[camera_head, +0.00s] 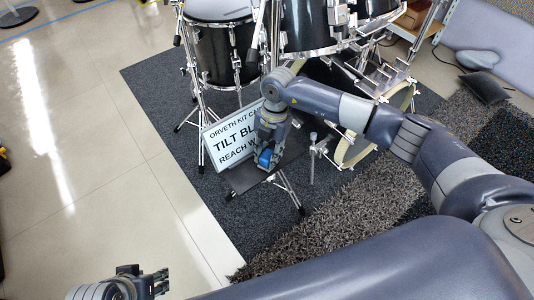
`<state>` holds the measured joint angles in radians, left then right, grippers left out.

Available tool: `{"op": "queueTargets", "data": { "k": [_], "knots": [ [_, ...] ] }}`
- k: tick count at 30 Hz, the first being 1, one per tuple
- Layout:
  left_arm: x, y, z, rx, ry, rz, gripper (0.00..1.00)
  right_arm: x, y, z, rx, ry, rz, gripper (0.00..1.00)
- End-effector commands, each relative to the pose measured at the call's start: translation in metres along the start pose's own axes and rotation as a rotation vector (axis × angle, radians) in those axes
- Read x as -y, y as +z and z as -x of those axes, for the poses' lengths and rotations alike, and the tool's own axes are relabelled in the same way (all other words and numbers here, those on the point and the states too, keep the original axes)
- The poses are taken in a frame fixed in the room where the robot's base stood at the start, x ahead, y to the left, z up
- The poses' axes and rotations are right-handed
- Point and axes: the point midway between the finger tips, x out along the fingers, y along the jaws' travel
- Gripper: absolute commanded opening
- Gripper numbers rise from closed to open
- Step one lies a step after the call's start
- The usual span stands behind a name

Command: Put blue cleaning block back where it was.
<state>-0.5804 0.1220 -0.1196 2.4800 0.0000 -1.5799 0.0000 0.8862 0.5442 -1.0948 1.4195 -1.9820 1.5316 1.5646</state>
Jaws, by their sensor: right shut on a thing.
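The blue cleaning block (265,156) is a small bright blue piece between the fingers of my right gripper (267,162). The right gripper points down and is shut on the block, and the fingers hide part of it. They are over the dark ledge (238,180) of a stand, in front of a white sign (222,143). I cannot tell whether the block touches the ledge. My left gripper (155,281) is low at the bottom left, away from the block; its finger opening is unclear.
A drum kit (228,60) with chrome stands is behind the sign. Thin tripod legs (290,190) spread below the ledge. A dark mat (210,190) and shaggy rug (330,215) cover the floor. Pale tiles (90,160) at left are mostly clear.

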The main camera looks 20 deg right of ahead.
Motion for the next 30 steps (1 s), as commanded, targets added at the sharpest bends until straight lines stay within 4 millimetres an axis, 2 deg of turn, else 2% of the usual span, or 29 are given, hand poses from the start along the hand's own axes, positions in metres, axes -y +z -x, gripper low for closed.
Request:
{"op": "queueTargets", "data": {
  "k": [3,4,6,15,19,23,30],
  "knots": [
    [0.000,-0.001,-0.002,-0.006,0.001,0.000,0.40,0.000,0.001,-0.004,0.000,-0.001,0.000,0.07],
    [-0.001,-0.002,-0.001,-0.009,0.001,0.000,0.40,0.000,0.001,-0.004,0.000,-0.001,0.000,0.34],
    [-0.001,-0.002,-0.001,-0.011,0.002,0.001,0.40,0.000,0.001,-0.003,0.000,-0.001,0.000,0.49],
    [-0.002,-0.003,-0.001,-0.012,0.004,0.003,0.40,0.000,0.001,-0.003,0.000,0.000,0.000,0.49],
    [-0.002,-0.002,0.002,-0.004,0.004,0.003,0.40,0.000,0.000,0.004,0.000,0.001,0.000,0.49],
    [-0.002,-0.003,0.007,-0.001,0.004,0.003,0.40,0.000,0.000,0.025,0.001,0.002,0.000,0.49],
    [-0.001,-0.007,0.019,-0.001,0.004,0.003,0.40,0.000,0.000,0.078,0.002,0.002,0.000,0.49]
  ]
}}
